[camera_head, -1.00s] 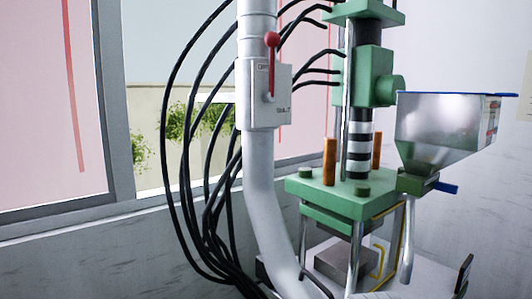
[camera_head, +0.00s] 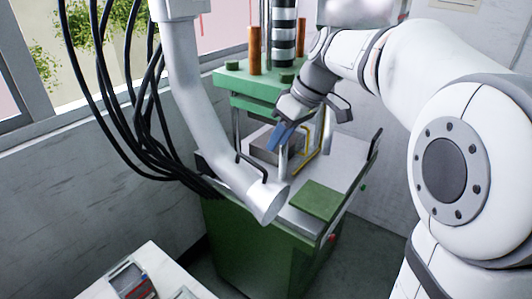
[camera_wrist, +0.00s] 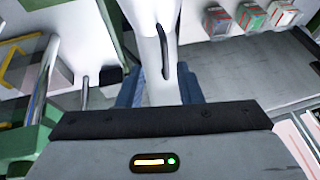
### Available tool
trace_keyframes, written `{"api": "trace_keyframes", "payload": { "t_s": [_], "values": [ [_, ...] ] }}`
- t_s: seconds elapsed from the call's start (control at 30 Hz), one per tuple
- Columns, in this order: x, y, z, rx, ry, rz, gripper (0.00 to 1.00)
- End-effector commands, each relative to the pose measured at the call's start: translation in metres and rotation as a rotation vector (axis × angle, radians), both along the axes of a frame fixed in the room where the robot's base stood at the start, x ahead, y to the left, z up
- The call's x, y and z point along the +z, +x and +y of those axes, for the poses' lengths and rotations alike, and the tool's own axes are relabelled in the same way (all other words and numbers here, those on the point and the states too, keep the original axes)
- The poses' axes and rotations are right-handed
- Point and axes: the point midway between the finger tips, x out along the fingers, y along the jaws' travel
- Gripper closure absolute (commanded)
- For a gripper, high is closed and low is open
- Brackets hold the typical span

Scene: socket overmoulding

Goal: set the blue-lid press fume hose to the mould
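The fume hose (camera_head: 205,125) is a thick light-grey duct hanging down in front of the green press. Its mouth (camera_head: 272,206) is over the press table, in front of and apart from the grey mould block (camera_head: 262,146). A black handle (camera_head: 251,167) sits on the hose near its mouth. My gripper (camera_head: 277,138) reaches down between the press columns and the hose and partly covers the mould. In the wrist view its blue fingers (camera_wrist: 158,90) are apart, with the pale hose (camera_wrist: 150,15) and its handle (camera_wrist: 165,50) showing between them. I cannot tell whether they touch it.
Black cables (camera_head: 120,100) hang left of the hose. A green pad (camera_head: 316,200) lies on the press table. A yellow bent bar (camera_head: 312,155) stands beside the mould. A white bench (camera_head: 165,265) is at the lower left. Several small boxes (camera_wrist: 251,16) show in the wrist view.

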Motion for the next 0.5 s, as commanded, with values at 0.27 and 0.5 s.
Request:
{"api": "trace_keyframes", "payload": {
  "t_s": [0.27,0.5],
  "values": [
    [-0.040,-0.001,0.033,0.031,-0.001,0.004,0.68],
    [-0.063,0.001,0.046,0.037,-0.002,0.003,0.68]
  ]
}}
